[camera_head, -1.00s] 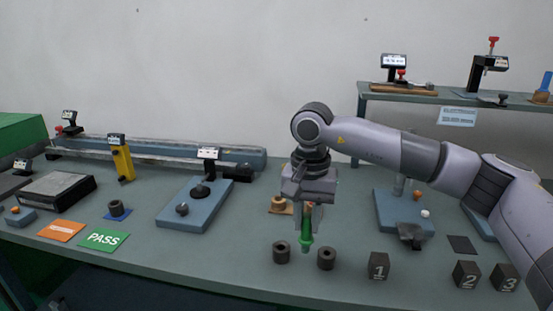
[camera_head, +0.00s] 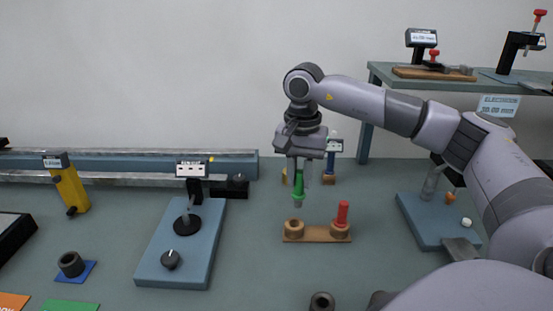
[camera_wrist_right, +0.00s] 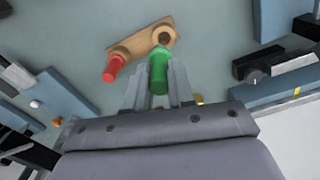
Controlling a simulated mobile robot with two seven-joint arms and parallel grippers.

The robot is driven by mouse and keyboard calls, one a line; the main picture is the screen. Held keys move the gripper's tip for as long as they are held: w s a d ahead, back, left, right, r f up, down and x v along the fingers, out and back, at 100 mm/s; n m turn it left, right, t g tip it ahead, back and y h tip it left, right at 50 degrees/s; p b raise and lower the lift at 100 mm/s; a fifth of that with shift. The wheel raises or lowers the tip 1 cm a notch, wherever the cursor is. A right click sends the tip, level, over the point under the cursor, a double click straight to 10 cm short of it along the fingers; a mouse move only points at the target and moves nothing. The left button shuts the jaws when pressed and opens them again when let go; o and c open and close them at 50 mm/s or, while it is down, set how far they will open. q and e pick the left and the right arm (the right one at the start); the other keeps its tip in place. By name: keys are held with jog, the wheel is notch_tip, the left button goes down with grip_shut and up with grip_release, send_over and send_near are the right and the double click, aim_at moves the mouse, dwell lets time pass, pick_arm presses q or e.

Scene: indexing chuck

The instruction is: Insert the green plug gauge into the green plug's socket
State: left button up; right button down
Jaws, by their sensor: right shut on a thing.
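My right gripper (camera_head: 300,180) is shut on the green plug gauge (camera_head: 298,189), which hangs upright with its tip down. It also shows between the fingers in the right wrist view (camera_wrist_right: 158,68). A wooden stand (camera_head: 317,236) is below. Its left socket (camera_head: 293,226) looks empty, and the plug's tip is above it, apart from it. The red plug (camera_head: 343,212) stands in the right socket. In the right wrist view the empty socket (camera_wrist_right: 164,36) is just beyond the green plug's tip, and the red plug (camera_wrist_right: 113,67) is to the left. My left gripper is not in view.
A blue fixture with a dial (camera_head: 180,250) stands left of the stand, and another blue fixture (camera_head: 430,222) stands right. Another brown holder (camera_head: 328,179) is behind the gripper. A dark ring (camera_head: 321,301) lies in front. The table around the stand is mostly clear.

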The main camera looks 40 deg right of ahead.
aim_at(295, 205)
jog(key=shift+w, duration=0.5)
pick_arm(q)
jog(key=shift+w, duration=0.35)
pick_arm(e)
jog(key=shift+r, duration=0.1)
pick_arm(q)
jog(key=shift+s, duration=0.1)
pick_arm(e)
jog(key=shift+s, duration=0.15)
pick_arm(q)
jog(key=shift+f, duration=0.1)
pick_arm(e)
jog(key=shift+f+b, duration=1.5)
jog(key=shift+f, duration=0.6)
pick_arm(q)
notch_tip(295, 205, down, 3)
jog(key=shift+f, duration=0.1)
pick_arm(e)
jog(key=shift+f, duration=0.3)
pick_arm(q)
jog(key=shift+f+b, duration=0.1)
jog(key=shift+b, duration=0.2)
pick_arm(e)
jog(key=shift+f, duration=0.4)
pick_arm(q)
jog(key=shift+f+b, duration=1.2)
pick_arm(e)
jog(key=shift+a+f, duration=0.1)
jog(key=shift+f, duration=1.7)
